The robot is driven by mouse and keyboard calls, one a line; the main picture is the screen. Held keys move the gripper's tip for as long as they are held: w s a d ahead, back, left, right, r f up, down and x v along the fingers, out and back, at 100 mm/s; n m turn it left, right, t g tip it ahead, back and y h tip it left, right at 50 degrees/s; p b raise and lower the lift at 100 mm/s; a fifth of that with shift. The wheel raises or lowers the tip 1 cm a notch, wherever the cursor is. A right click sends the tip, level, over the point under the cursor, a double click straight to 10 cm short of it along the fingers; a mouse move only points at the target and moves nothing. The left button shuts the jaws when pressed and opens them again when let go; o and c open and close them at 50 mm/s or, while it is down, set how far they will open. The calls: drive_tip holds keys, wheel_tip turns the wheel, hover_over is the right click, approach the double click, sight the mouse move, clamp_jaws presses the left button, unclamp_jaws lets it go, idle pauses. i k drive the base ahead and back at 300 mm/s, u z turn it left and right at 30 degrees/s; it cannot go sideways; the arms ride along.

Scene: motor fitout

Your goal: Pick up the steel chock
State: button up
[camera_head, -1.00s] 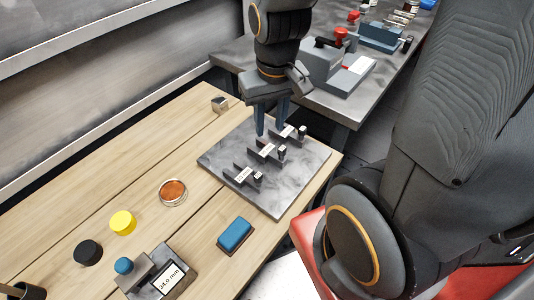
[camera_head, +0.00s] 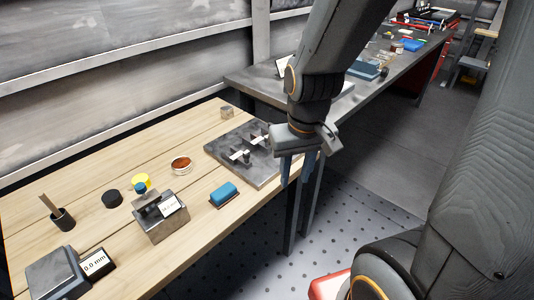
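A small grey metal block (camera_head: 227,112), which looks like the steel chock, sits on the wooden bench near its back edge. It is behind the grey steel plate (camera_head: 228,164), which carries small dark upright holders with white labels.
A blue block (camera_head: 224,194), copper-coloured dish (camera_head: 181,164), yellow disc (camera_head: 141,181), black disc (camera_head: 112,199) and gauge block (camera_head: 161,218) stand on the bench. A grey workbench (camera_head: 250,80) stands behind. Bench around the small block is clear.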

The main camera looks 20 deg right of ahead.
sight(256, 142)
drive_tip(key=z, duration=0.7)
drive_tip(key=i, duration=0.85)
drive_tip(key=u, duration=0.6)
